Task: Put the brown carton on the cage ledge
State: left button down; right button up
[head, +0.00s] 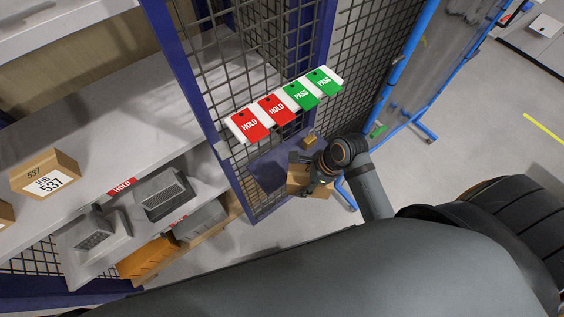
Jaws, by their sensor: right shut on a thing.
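My right gripper (316,178) is shut on a brown carton (297,180), partly hidden by the gripper and wrist. The carton is beside the blue cage (262,62), near its lower right side. A flat dark-blue surface (267,175) low in the cage, which looks like the ledge, lies just left of the carton. I cannot tell whether the carton touches it. My left gripper is not in view.
Red HOLD and green PASS tags (302,95) hang on a white rail on the mesh. Shelves at left hold a carton marked 537 (40,165), grey bins (165,194) and an orange bin (147,256). A blue-framed screen (406,62) stands right of the cage. Floor is open at right.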

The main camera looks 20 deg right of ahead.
jog(key=w+a+p, duration=0.1)
jog(key=w, duration=0.2)
jog(key=w+a+f+p, duration=0.1)
jog(key=w, duration=0.2)
jog(key=w+a+f+p, duration=0.1)
jog(key=w, duration=0.3)
jog(key=shift+w+a, duration=0.1)
jog(key=shift+a, duration=0.2)
jog(key=shift+f, duration=0.9)
notch_tip(320, 180, down, 2)
jog(key=shift+f+p, duration=0.15)
jog(key=shift+p, duration=0.5)
jog(key=shift+w+f, duration=0.2)
jog(key=shift+f, duration=0.2)
jog(key=o, duration=1.6)
jog(key=shift+s, duration=0.1)
jog(key=shift+c, duration=0.2)
jog(key=b+v, duration=0.1)
jog(key=v, duration=0.6)
jog(key=shift+r, duration=0.2)
